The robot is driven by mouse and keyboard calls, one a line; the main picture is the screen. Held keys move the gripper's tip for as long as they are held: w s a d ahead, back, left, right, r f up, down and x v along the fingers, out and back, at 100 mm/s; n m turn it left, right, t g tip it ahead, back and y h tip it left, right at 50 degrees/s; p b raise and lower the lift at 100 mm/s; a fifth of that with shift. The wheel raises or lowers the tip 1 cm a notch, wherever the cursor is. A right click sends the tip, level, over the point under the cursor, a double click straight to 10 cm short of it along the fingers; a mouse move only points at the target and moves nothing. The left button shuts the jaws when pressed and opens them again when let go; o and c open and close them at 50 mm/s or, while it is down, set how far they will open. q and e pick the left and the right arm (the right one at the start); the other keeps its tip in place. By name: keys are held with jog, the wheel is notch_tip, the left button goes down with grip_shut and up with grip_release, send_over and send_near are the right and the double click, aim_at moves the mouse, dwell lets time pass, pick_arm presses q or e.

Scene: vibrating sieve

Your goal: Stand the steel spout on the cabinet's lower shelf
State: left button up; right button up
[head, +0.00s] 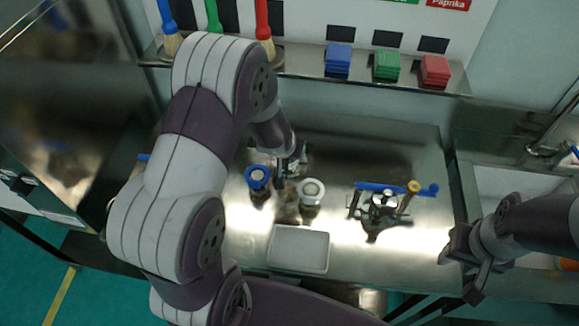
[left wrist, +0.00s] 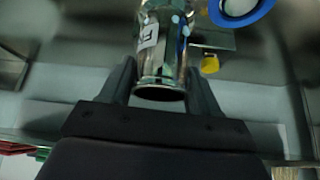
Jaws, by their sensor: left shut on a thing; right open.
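The steel spout (left wrist: 162,50) is a shiny tube with a flared rim and a white label, seen close up in the left wrist view. My left gripper (left wrist: 162,88) is shut on it, one dark finger on each side. My right gripper (head: 468,262) is open and empty at the right, by the table's right end. The cabinet's lower shelf cannot be made out clearly; dark steel surfaces fill the left side.
The steel table (head: 350,150) bears a blue-ringed part (head: 258,178), a white-topped part (head: 310,190), a white tray (head: 298,249) and a clamp with a blue bar (head: 385,200). A wall shelf (head: 305,72) holds brushes and coloured blocks. A sink (head: 510,185) is at right.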

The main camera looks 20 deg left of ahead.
aim_at(288, 162)
pick_arm(q)
jog(key=f, duration=0.6)
jog(key=shift+w+a+p, duration=0.1)
jog(key=shift+w+p, duration=0.2)
jog(key=shift+w, duration=0.05)
jog(key=shift+s, duration=0.1)
pick_arm(e)
jog(key=shift+w+r, duration=0.2)
jog(key=shift+w, duration=0.05)
jog(key=shift+s, duration=0.1)
pick_arm(q)
jog(key=shift+f, duration=0.1)
jog(key=o, duration=1.3)
jog(key=shift+c, duration=0.2)
pick_arm(e)
jog(key=shift+f, duration=0.1)
